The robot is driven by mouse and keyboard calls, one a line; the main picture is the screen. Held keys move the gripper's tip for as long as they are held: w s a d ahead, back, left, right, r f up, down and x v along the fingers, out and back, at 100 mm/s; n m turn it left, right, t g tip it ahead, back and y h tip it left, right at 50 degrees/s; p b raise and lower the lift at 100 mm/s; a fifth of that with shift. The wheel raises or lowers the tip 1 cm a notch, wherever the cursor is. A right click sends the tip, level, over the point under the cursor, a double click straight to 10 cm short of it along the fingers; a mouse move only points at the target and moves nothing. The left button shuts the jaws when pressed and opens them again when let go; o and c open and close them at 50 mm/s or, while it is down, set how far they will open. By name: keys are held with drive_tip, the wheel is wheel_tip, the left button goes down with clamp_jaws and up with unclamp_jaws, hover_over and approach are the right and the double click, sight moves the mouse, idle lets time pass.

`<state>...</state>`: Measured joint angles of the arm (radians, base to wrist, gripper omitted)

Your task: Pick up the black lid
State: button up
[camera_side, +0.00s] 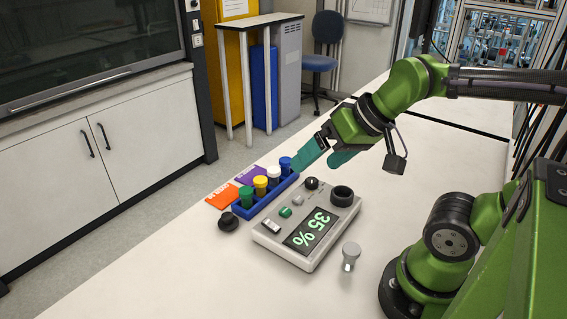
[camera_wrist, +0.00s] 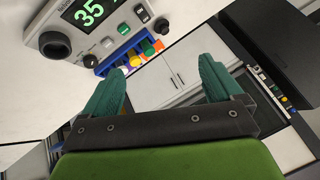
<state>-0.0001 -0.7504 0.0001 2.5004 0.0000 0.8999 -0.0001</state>
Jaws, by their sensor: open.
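The black lid (camera_side: 228,222) lies on the white table, just beyond the green-capped end of the blue rack. It is a small round piece with a knob on top. In the wrist view the lid (camera_wrist: 161,26) is near the top middle, beside the green cap. My gripper (camera_side: 325,158) is open and empty in the air, past the far, blue-capped end of the rack and well apart from the lid. In the wrist view the two teal fingers (camera_wrist: 160,76) are spread wide with nothing between them.
The blue rack (camera_side: 239,212) holds several capped vials. The grey device (camera_side: 268,243) showing 35 % stands beside it, with a black ring (camera_side: 342,195) and knob on top. A small pale vessel (camera_side: 350,256) stands right of the device. Orange (camera_side: 222,196) and purple cards lie behind the rack.

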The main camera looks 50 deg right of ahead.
drive_tip(key=shift+c, duration=0.3)
drive_tip(key=c, duration=0.4)
